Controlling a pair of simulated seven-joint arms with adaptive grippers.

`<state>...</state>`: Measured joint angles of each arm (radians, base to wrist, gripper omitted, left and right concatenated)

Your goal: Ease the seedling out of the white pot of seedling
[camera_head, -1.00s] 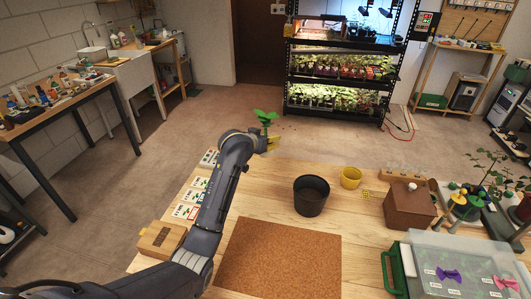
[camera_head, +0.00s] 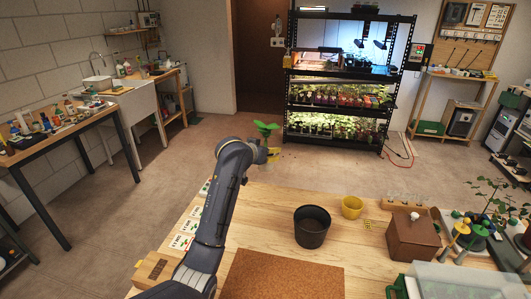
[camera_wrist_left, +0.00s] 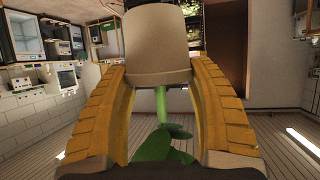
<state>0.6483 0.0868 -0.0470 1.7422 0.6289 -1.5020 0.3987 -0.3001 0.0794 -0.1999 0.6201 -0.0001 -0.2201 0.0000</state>
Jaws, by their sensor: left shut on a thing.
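The seedling, with green leaves (camera_head: 266,127), rises above my left gripper (camera_head: 272,155) in the head view. In the left wrist view, the pale white pot (camera_wrist_left: 157,45) is between the yellow fingers, which press on its sides. The seedling's green stem (camera_wrist_left: 161,105) still runs out of this pot to the leaves (camera_wrist_left: 165,145), with the fingers either side of it. The gripper is shut on the pot and holds it in the air beyond the table's far left edge. The pot is hidden in the head view. My right gripper is not in view.
A cork mat (camera_head: 285,278) lies in front. Seed cards (camera_head: 188,233) lie at left. The table between the arm and the black pot is clear.

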